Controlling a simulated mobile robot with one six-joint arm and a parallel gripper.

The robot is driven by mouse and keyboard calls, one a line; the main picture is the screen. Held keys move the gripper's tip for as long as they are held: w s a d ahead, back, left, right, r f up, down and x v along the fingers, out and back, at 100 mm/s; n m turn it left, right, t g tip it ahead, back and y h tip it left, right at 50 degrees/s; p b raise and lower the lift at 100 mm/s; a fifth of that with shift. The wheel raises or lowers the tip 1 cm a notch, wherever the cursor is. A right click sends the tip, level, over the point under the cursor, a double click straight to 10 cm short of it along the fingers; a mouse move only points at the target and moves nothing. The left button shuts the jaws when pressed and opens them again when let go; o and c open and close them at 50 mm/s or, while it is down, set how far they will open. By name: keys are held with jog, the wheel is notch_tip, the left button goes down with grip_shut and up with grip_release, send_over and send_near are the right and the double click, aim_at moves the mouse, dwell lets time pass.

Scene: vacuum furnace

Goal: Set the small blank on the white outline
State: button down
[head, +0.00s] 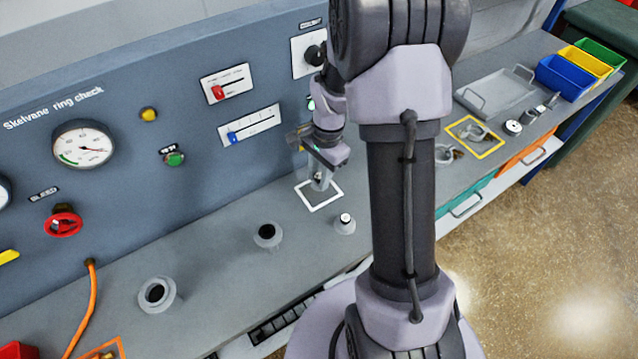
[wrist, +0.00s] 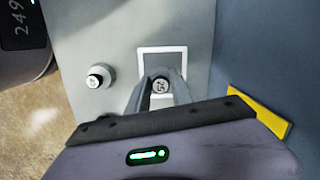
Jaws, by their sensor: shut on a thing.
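My gripper (head: 319,181) is shut on the small blank (wrist: 160,86), a small round piece with a dark mark on its pale top. It also shows in the wrist view (wrist: 160,88), with a finger on each side of the blank. The white outline (head: 327,202) is a square on the grey bench top, close to the panel. It also shows in the wrist view (wrist: 143,64), partly covered by the fingers and blank. The blank is over the outline's near part in the wrist view. I cannot tell whether it touches the bench.
A round fitting with a dark-ringed top (head: 345,223) stands just beside the outline. Two open round sockets (head: 267,235) (head: 157,294) are further left. The panel (head: 200,150) with knobs and sliders rises close behind. A yellow outline (head: 486,151) and metal tray (head: 495,94) lie right.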

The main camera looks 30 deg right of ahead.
jog(key=shift+w+f, duration=0.2)
jog(key=shift+f, duration=0.1)
jog(key=shift+d+f+b, duration=0.1)
jog(key=shift+f+b, duration=0.7)
jog(key=shift+f, duration=0.65)
jog(key=shift+f, duration=0.2)
jog(key=c, duration=1.1)
grip_release()
